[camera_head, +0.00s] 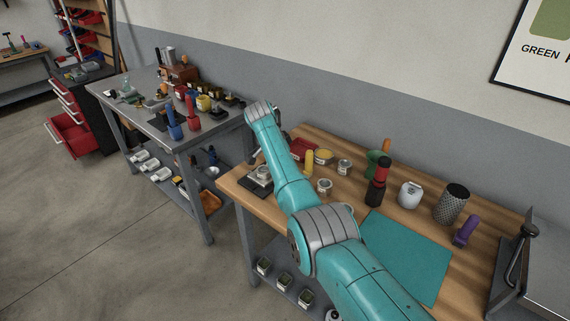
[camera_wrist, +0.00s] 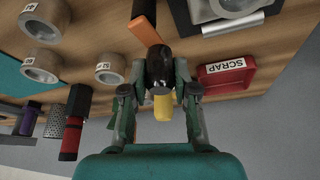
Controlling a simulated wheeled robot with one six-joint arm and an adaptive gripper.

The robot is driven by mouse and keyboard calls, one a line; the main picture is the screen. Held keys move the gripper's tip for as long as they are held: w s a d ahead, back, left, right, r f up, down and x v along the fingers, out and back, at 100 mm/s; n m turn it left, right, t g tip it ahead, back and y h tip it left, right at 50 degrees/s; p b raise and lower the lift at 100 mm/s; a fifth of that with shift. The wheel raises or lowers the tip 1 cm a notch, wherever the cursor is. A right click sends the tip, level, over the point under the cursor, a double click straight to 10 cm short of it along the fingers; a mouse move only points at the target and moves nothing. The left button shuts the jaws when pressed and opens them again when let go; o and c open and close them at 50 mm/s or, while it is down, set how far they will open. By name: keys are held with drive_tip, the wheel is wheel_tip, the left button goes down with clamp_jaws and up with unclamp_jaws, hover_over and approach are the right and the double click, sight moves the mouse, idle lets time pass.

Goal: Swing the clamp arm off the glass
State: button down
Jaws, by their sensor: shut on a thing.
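In the wrist view, my gripper (camera_wrist: 159,82) is shut on a rounded black piece (camera_wrist: 158,65) between its fingers. An orange bar (camera_wrist: 144,31) runs up from beside this piece; the two look like the clamp arm and its knob, but I cannot be sure. A dark device with a round metal part (camera_wrist: 233,8) shows partly at the top right, cut off by the frame. It also stands at the table's left end in the head view (camera_head: 259,182). I cannot make out the glass. In the head view, my arm hides the gripper and its hold.
A red SCRAP tray (camera_wrist: 226,76) lies right of the gripper in the wrist view; labelled tins (camera_wrist: 111,69) stand left. A yellow item (camera_wrist: 163,106) shows behind the fingers. A red-and-black bottle (camera_head: 378,183) and a teal mat (camera_head: 408,252) are on the wooden table.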

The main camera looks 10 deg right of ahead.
drive_tip(key=shift+s+d+m+g, duration=0.15)
drive_tip(key=shift+m+g, duration=0.15)
drive_tip(key=shift+m, duration=0.5)
drive_tip(key=c, duration=0.9)
unclamp_jaws()
drive_tip(key=shift+r, duration=0.1)
drive_tip(key=v, duration=1.1)
drive_tip(key=shift+a+r, duration=0.25)
drive_tip(key=shift+r, duration=0.05)
drive_tip(key=shift+s, duration=0.1)
